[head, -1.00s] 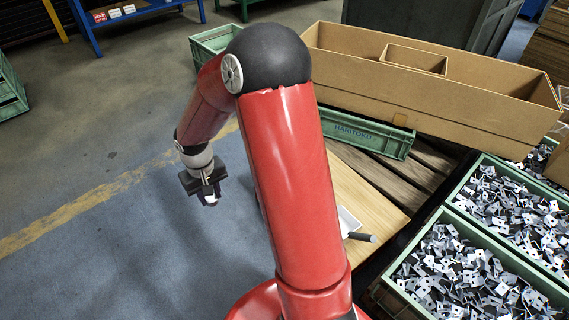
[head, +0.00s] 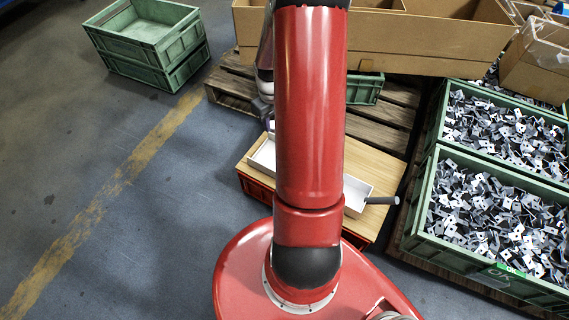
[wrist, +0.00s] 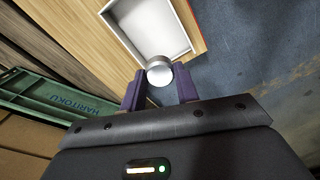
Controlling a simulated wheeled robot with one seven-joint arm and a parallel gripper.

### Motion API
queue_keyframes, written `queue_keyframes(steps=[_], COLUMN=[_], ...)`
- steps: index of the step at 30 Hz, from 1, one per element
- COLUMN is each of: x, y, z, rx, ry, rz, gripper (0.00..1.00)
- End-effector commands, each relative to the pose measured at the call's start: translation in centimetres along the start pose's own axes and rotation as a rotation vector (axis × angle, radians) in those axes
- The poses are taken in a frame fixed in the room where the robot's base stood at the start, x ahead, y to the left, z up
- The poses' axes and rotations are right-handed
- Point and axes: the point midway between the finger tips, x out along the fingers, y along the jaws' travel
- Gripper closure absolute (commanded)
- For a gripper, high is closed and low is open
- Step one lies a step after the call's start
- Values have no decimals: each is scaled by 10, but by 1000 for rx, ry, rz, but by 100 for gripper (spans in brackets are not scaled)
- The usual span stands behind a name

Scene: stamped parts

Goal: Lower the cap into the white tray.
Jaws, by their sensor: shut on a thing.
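The cap (wrist: 159,74) is a small silvery round piece between the two dark purple fingers of my gripper (wrist: 158,70), which is shut on it. In the wrist view the cap overlaps the near corner of the white tray (wrist: 188,48); its height above the tray is hard to tell. The tray looks empty where it shows. In the head view the white tray (head: 357,192) lies on a wooden board, its middle hidden behind my red arm. My gripper (head: 266,112) shows only in part there, beside the tray's far left end. The cap is not clear in that view.
A grey rod (head: 382,200) sticks out at the tray's right. Green bins (head: 432,205) of metal brackets stand on the right. A long cardboard box (head: 430,50) is behind, above a pallet (head: 385,125). Empty green crates (head: 150,45) stand far left. Floor on the left is clear.

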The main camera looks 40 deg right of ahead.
Motion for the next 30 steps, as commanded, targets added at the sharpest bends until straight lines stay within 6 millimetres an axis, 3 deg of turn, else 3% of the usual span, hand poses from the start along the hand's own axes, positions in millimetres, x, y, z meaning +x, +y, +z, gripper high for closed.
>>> queue_keyframes(steps=[3,8,24,30], x=[3,12,96,104], y=[15,19,18,18], z=[8,10,10,10], rx=[4,3,3,3], ry=[1,0,0,0], rz=[2,2,1,1], gripper=[90,90,90,90])
